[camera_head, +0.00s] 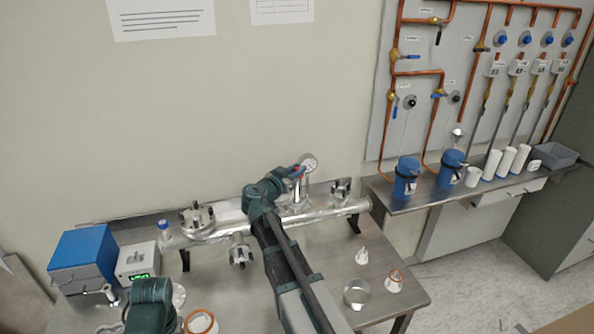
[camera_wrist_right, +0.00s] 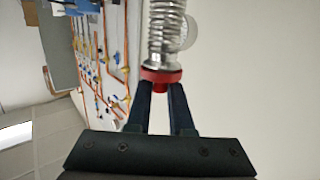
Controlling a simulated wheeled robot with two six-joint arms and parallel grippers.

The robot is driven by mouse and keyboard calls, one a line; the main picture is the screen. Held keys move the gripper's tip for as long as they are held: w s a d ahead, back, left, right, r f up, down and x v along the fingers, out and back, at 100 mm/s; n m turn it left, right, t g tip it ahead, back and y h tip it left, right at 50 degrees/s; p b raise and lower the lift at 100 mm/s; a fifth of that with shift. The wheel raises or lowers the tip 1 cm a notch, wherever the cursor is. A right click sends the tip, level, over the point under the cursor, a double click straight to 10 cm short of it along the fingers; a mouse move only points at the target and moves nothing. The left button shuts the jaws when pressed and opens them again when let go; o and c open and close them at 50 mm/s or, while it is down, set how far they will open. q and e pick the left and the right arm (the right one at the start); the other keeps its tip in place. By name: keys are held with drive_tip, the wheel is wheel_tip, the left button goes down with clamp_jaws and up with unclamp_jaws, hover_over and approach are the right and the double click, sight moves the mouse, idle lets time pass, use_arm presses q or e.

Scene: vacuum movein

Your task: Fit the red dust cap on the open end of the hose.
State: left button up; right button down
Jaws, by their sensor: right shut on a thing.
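In the right wrist view the red dust cap (camera_wrist_right: 161,75) is between the fingertips of my right gripper (camera_wrist_right: 161,88), which is shut on it. The ribbed metal hose (camera_wrist_right: 166,35) runs up from the cap, and its open end meets the cap's far side. The cap appears in line with the hose and touching it; I cannot tell how far it is seated. In the head view my right gripper (camera_head: 292,170) is small, beside the upright metal piping at the back of the table. My left gripper is not in view; only a green part of my left arm shows.
A blue box (camera_head: 84,259) stands at left.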

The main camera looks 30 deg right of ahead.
drive_tip(key=shift+f+b, duration=0.3)
drive_tip(key=shift+f, duration=0.05)
idle(0.5)
drive_tip(key=c, duration=0.7)
unclamp_jaws()
drive_tip(key=p+v, duration=0.2)
drive_tip(key=v, duration=1.2)
drive_tip(key=shift+d, duration=0.1)
drive_tip(key=s+a+f+n+g+y, duration=0.5)
drive_tip(key=s+a+f+n+y, duration=0.4)
drive_tip(key=a+f, duration=0.4)
drive_tip(key=s+a+f+n+g+y, duration=0.1)
drive_tip(key=s+a+f+n, duration=0.1)
drive_tip(key=s+a, duration=0.2)
drive_tip(key=s+a+f+n+g+y, duration=0.1)
drive_tip(key=s+a+n, duration=0.1)
drive_tip(key=s+a, duration=0.1)
drive_tip(key=s+a+f+n+g+y, duration=0.1)
drive_tip(key=s+a+f+n+y, duration=0.1)
drive_tip(key=s+a+n, duration=0.1)
drive_tip(key=shift+s+a+f, duration=0.15)
drive_tip(key=shift+s+a, duration=0.3)
drive_tip(key=shift+a, duration=0.15)
drive_tip(key=shift+s+a+f, duration=0.2)
drive_tip(key=shift+s+a, duration=0.25)
drive_tip(key=shift+a, duration=0.15)
